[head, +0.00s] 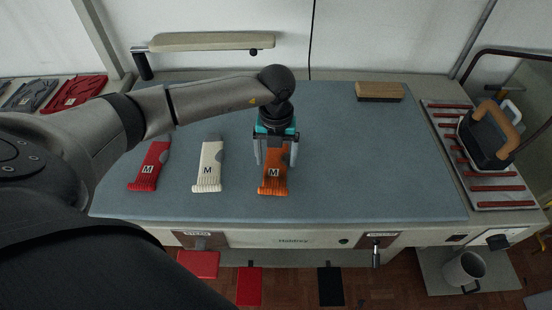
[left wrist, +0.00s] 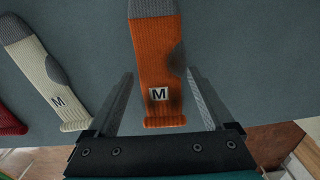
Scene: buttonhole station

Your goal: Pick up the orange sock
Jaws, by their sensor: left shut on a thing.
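The orange sock (head: 273,183) lies on the blue-grey board, with its ribbed cuff toward the front edge and a dark M on a white label. My left gripper (head: 275,162) is over its upper part from above, one finger on each side, and hides much of it. In the left wrist view the orange sock (left wrist: 158,65) runs between the two fingers, its grey toe at the top. My left gripper (left wrist: 160,74) is shut on the orange sock, which looks flat on the board. My right gripper is not in view.
A cream sock (head: 208,170) and a red sock (head: 148,170) lie to the left on the board (head: 370,160). A wooden block (head: 380,91) is at the back right. An iron (head: 488,135) stands on the right-hand rack. The board's right half is mostly clear.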

